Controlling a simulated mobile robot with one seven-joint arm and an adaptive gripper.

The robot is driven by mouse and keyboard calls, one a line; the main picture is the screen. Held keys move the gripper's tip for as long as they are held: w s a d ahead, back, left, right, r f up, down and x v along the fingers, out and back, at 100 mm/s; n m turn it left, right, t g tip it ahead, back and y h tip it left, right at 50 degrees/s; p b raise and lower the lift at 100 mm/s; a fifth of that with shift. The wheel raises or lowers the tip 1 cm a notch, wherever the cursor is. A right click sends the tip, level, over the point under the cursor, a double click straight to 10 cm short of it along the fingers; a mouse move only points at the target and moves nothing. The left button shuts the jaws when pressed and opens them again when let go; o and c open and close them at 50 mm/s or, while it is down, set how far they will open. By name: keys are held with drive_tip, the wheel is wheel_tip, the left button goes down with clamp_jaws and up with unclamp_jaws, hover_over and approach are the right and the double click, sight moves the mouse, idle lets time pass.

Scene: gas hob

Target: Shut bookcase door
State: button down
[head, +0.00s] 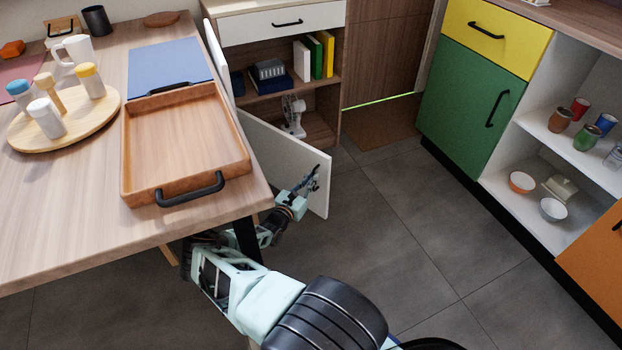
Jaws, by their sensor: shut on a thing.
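The bookcase (333,68) stands at the back centre, with a white drawer front on top and open shelves below. Its white door (278,148) stands open, swung out toward me, and its near edge is over the grey floor. My gripper (312,181) is at the door's free end, shut on what looks like the door handle. The dark fingers cover the handle, so its exact grip is hard to see. The table hides part of the door's left side.
The wooden table (60,225) with a tray (185,140) is close on the left, its corner above my arm. Books (315,57) and a small white object (293,115) are inside the bookcase. A green cabinet (465,105) stands right. The floor (390,225) between is clear.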

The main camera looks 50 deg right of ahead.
drive_tip(key=c, duration=2.1)
unclamp_jaws()
drive_tip(key=shift+s+d+f+g, duration=0.1)
drive_tip(key=shift+s+d+g, duration=0.05)
drive_tip(key=shift+s, duration=0.25)
drive_tip(key=shift+s+d+f+g, duration=0.1)
drive_tip(key=shift+s+d+g, duration=0.05)
drive_tip(key=shift+s, duration=0.25)
drive_tip(key=shift+w, duration=0.15)
drive_tip(key=shift+w+a+r, duration=0.15)
drive_tip(key=shift+w, duration=0.1)
drive_tip(key=shift+a, duration=0.3)
drive_tip(key=v, duration=1.1)
drive_tip(key=shift+s+a, duration=0.15)
drive_tip(key=shift+s, duration=0.1)
drive_tip(key=shift+c, duration=0.3)
